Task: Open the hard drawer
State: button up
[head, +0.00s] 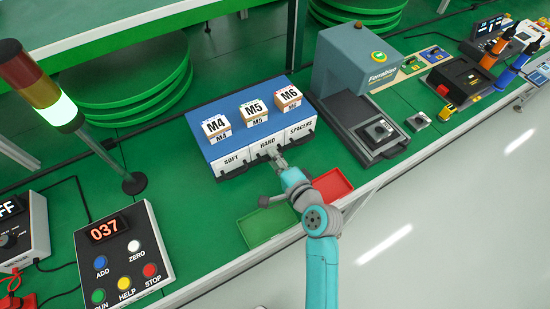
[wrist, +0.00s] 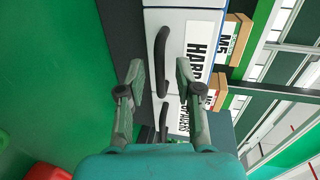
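The hard drawer (head: 266,148) is the middle front of a blue-topped cabinet (head: 222,128), between the drawers marked SOFT and SPACERS. Its front looks flush with its neighbours. In the wrist view the white hard drawer front (wrist: 198,32) appears turned sideways, with its dark bar handle (wrist: 160,45) standing out from it. My gripper (head: 280,163) is in front of this drawer. In the wrist view my gripper (wrist: 158,70) is open, one finger on each side of the handle, with visible gaps. Whether the fingertips reach past the handle's depth is unclear.
Boxes marked M4 (head: 216,125), M5 (head: 254,113) and M6 (head: 288,98) stand on the cabinet. A green tray (head: 268,225) and a red tray (head: 332,186) lie in front, near the bench edge. A grey machine (head: 355,60) stands right of the cabinet.

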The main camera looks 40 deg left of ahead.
grip_shut()
jog(key=f+v, duration=0.1)
jog(key=v, duration=0.3)
jog(key=f+v, duration=0.1)
jog(key=v, duration=0.4)
jog(key=f+v, duration=0.1)
jog(key=v, duration=0.3)
jog(key=shift+s+d, duration=0.25)
jog(key=shift+d, duration=0.45)
grip_release()
